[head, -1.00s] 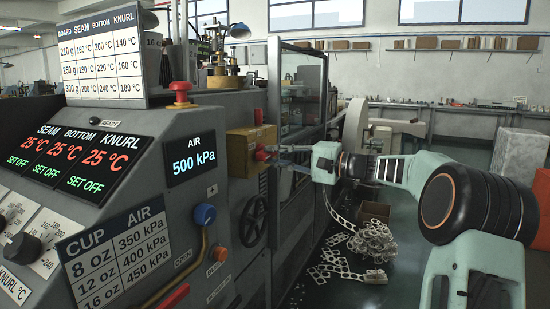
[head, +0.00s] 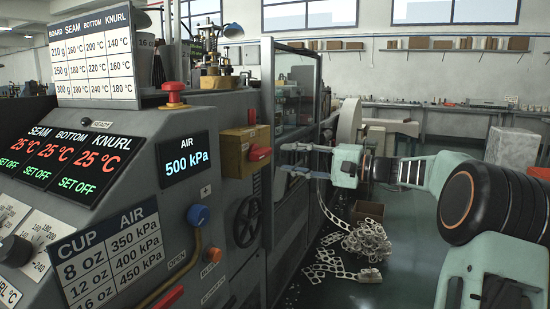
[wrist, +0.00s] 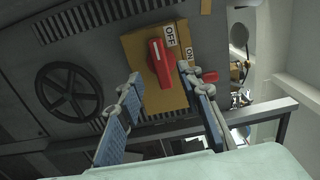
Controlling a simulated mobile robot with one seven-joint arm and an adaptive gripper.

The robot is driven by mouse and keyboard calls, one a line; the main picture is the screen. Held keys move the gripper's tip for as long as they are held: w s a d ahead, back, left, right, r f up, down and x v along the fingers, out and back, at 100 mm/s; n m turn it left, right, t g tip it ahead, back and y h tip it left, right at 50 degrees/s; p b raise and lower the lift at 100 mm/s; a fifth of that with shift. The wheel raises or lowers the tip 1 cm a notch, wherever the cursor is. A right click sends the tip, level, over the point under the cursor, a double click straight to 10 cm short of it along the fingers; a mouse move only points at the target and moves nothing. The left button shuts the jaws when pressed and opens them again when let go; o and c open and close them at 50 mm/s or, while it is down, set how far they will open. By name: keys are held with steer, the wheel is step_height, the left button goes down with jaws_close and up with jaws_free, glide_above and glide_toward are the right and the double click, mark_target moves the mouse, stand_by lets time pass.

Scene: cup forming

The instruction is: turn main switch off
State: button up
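The main switch is a red handle (head: 260,153) on a yellow box (head: 237,160) on the machine's side. In the wrist view the red handle (wrist: 160,62) stands nearly upright on the yellow box (wrist: 140,50). My gripper (head: 286,158) is open and empty, a short gap to the right of the handle in the head view. In the wrist view its fingers (wrist: 159,75) stand apart on either side of the handle's lower part.
The control panel with an AIR display (head: 184,160) stands at the left. Scrap strips (head: 365,241) lie on the floor.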

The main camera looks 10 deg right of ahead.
steer(key=v, duration=0.5)
steer(key=shift+s+d, duration=0.1)
